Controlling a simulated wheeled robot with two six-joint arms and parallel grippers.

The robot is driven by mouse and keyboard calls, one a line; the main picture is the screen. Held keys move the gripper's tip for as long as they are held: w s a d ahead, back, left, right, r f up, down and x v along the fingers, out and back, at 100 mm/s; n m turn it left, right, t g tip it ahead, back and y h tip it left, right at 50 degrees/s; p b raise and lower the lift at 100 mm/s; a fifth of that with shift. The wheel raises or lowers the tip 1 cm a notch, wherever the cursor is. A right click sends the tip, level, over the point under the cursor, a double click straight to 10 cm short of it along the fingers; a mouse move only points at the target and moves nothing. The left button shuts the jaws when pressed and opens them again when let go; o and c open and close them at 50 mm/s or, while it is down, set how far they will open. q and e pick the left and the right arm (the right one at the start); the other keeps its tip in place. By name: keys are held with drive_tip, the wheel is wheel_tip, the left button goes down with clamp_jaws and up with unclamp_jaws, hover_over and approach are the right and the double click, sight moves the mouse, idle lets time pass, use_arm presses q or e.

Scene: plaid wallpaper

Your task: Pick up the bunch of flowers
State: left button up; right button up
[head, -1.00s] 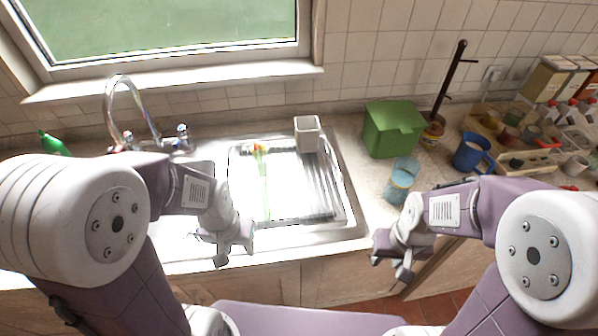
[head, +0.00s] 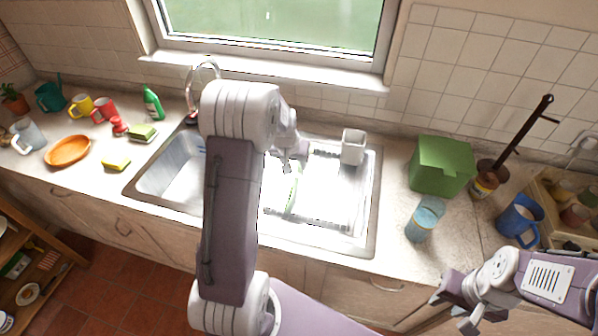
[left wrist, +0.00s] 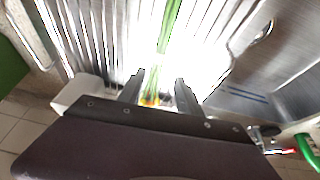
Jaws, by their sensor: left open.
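The bunch of flowers (head: 292,190) lies on the bright drainboard of the sink, its green stems pointing toward the front. My left gripper (head: 293,160) is over the blossom end, and my arm hides part of the scene there. In the left wrist view the green stems (left wrist: 171,28) run up the picture. The orange and yellow blossoms sit between the two spread fingers of my left gripper (left wrist: 159,78), which is open. I cannot tell whether the fingers touch the flowers. My right gripper (head: 452,310) is open and empty, in front of the counter at the lower right.
A white square cup (head: 353,147) stands at the back of the drainboard, close to my left gripper. The sink basin (head: 170,178) is left of it. A green box (head: 440,166), a blue-grey cup (head: 424,219) and a blue mug (head: 519,221) stand on the right counter.

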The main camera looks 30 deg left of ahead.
sight(299, 170)
use_arm(q)
drive_tip(key=shift+w+d+f, duration=0.25)
drive_tip(key=shift+w+f, duration=0.1)
drive_tip(key=shift+f, duration=0.15)
drive_tip(key=shift+w+d+f, duration=0.2)
drive_tip(key=shift+w+f, duration=0.1)
drive_tip(key=shift+f, duration=0.15)
drive_tip(key=x, duration=0.1)
drive_tip(key=p+x, duration=0.1)
drive_tip(key=x, duration=0.2)
drive_tip(key=shift+a+f, duration=0.35)
drive_tip(key=shift+a, duration=0.05)
drive_tip(key=shift+w+d+f, duration=0.1)
drive_tip(key=shift+w+f, duration=0.05)
drive_tip(key=shift+w, duration=0.05)
drive_tip(key=shift+s, duration=0.1)
clamp_jaws()
